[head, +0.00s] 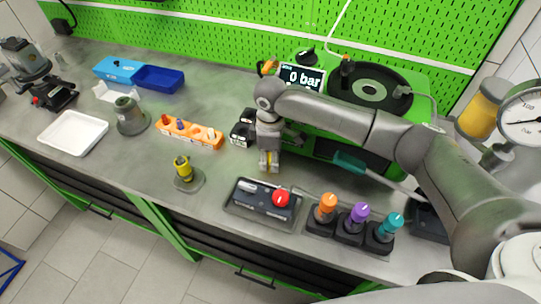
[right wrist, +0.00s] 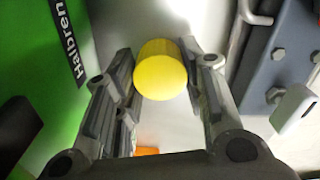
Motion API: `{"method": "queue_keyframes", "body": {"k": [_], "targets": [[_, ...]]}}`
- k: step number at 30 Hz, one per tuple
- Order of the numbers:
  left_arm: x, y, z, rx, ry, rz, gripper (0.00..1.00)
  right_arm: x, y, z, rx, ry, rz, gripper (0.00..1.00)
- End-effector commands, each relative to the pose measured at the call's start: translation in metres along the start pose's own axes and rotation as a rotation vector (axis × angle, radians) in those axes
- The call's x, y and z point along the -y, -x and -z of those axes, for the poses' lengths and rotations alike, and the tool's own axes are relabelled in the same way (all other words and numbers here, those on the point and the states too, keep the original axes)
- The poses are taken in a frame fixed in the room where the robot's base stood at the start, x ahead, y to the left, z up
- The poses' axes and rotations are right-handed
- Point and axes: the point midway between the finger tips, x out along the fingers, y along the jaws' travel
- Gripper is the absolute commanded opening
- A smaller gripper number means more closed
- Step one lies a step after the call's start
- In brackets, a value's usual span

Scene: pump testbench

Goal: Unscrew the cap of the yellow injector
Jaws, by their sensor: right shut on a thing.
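The yellow injector (head: 182,168) stands upright in a round grey holder (head: 188,182) on the bench, left of the control box. My right gripper (head: 268,165) is well to its right, above the bench in front of the green machine, with its fingers pointing down. It is shut on a yellow cylindrical piece that looks like the cap (right wrist: 160,70); the piece sits between the fingertips in the right wrist view. In the head view, only small yellow parts of it show between the fingers. My left gripper is not in view.
A control box with a red knob (head: 280,198) and orange, purple and teal-capped injectors (head: 327,207) stand at the front right. An orange rack (head: 190,134), grey cup (head: 130,115), white tray (head: 73,133) and blue bin (head: 158,78) lie left. Bench around the yellow injector is clear.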

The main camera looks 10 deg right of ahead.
Motion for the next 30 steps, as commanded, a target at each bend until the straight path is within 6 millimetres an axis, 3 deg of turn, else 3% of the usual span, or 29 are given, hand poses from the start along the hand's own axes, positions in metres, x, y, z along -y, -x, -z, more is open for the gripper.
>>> {"method": "queue_keyframes", "body": {"k": [4, 5, 7, 16, 20, 30], "targets": [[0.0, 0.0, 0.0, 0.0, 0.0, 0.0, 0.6, 0.0, -0.002, 0.0, 0.0, 0.0, 0.0, 0.09], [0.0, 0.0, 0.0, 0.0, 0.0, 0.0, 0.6, 0.0, -0.003, 0.0, 0.0, 0.0, 0.0, 0.39], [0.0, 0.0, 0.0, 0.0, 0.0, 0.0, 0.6, 0.0, -0.003, 0.0, 0.0, 0.0, 0.0, 0.47], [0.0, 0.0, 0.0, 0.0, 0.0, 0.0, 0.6, 0.0, -0.002, 0.0, 0.0, -0.001, -0.001, 0.47], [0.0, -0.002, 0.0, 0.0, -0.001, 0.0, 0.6, -0.001, 0.008, 0.001, -0.002, -0.001, -0.002, 0.47], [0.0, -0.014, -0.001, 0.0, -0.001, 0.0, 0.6, -0.001, 0.076, 0.001, -0.004, -0.001, -0.003, 0.47]]}}
